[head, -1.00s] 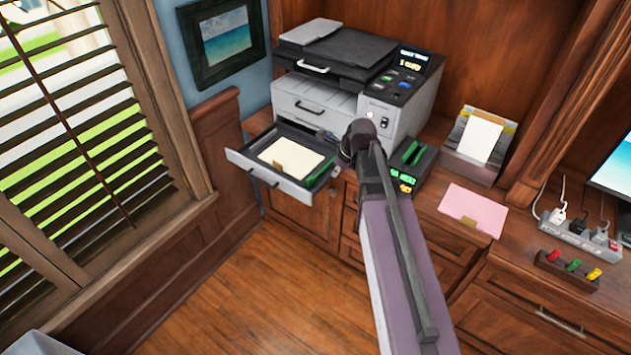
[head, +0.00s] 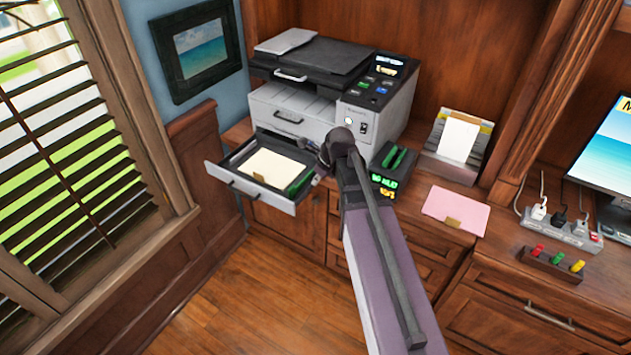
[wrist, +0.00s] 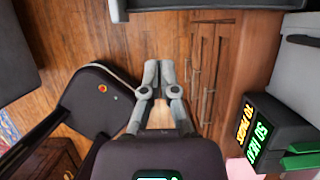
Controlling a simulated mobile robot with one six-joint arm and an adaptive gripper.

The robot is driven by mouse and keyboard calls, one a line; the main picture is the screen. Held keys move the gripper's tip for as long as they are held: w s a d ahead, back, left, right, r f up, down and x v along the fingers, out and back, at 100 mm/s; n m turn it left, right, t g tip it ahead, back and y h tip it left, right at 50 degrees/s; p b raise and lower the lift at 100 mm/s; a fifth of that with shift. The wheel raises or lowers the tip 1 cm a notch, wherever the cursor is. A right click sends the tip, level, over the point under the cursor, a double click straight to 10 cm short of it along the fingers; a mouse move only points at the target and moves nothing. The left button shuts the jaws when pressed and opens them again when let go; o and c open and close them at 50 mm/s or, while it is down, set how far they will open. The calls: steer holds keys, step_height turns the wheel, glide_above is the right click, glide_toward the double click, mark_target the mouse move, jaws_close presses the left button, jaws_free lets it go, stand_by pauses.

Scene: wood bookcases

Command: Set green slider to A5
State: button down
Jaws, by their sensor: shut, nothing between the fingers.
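The green slider (head: 300,186) is a small green piece at the right end of the pulled-out paper tray (head: 235,191) under the printer, next to a cream paper stack. Size marks such as A5 are too small to read. My gripper hangs beside the tray's right end in the head view, mostly hidden by my wrist. In the wrist view my gripper (wrist: 159,66) has its fingertips together and empty, over wood floor and drawer fronts. A tray edge (wrist: 210,5) shows at the top, apart from the fingertips. The slider is not visible there.
The printer (head: 330,90) stands behind the tray. A black device with lit displays (head: 384,181) and green parts sits right of my wrist. A pink folder (head: 455,207), a paper holder (head: 457,140), and a power strip (head: 560,230) lie further right. The floor in front is clear.

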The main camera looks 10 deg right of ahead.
steer(key=b, duration=0.8)
glide_toward(293, 197)
steer(key=shift+s+d+f, duration=0.7)
steer(key=shift+d+f, duration=0.15)
steer(key=shift+f, duration=1.5)
steer(key=shift+w+a+r, duration=0.15)
steer(key=shift+w+a, duration=1.25)
steer(key=shift+a, duration=0.05)
steer(key=shift+w+a, duration=1.25)
steer(key=shift+w, duration=0.05)
steer(key=shift+s+d, duration=0.1)
